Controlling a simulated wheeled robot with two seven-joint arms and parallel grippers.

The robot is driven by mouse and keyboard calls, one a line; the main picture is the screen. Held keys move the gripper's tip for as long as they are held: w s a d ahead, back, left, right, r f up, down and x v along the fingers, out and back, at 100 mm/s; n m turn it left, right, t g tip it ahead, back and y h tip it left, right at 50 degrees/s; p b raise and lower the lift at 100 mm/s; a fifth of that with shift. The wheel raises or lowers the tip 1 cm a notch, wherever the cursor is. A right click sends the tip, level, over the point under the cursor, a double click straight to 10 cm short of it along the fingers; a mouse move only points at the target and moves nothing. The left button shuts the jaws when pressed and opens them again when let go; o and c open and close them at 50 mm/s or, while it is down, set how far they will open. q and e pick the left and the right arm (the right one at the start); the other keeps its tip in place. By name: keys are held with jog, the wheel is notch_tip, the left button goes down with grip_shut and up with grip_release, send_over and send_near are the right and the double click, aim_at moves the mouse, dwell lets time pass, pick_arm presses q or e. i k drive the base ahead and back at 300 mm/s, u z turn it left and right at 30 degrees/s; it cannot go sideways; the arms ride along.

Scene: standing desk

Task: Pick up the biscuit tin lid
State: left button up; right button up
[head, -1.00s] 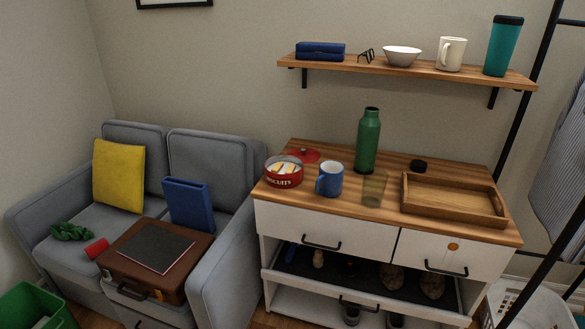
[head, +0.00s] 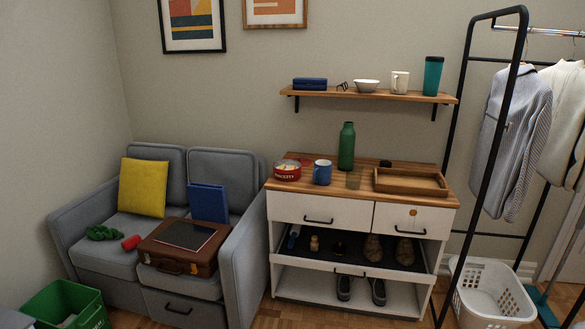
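The biscuit tin lid (head: 305,162) is a small red shape lying on the wooden dresser top, behind and to the right of the tin and mostly hidden by it. The red biscuit tin (head: 288,171) stands without its lid at the dresser's left end, with pale contents showing. Neither of my grippers is in the head view.
Around the tin on the dresser top (head: 433,198) stand a blue mug (head: 322,172), a glass (head: 354,179), a green bottle (head: 346,146) and a wooden tray (head: 411,182). A sofa (head: 241,230) is left, a clothes rack (head: 484,140) right. An open drawer (head: 352,268) juts forward.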

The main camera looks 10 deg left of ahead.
aim_at(305, 162)
jog(key=u, duration=0.6)
jog(key=i, duration=1.8)
jog(key=z, duration=0.65)
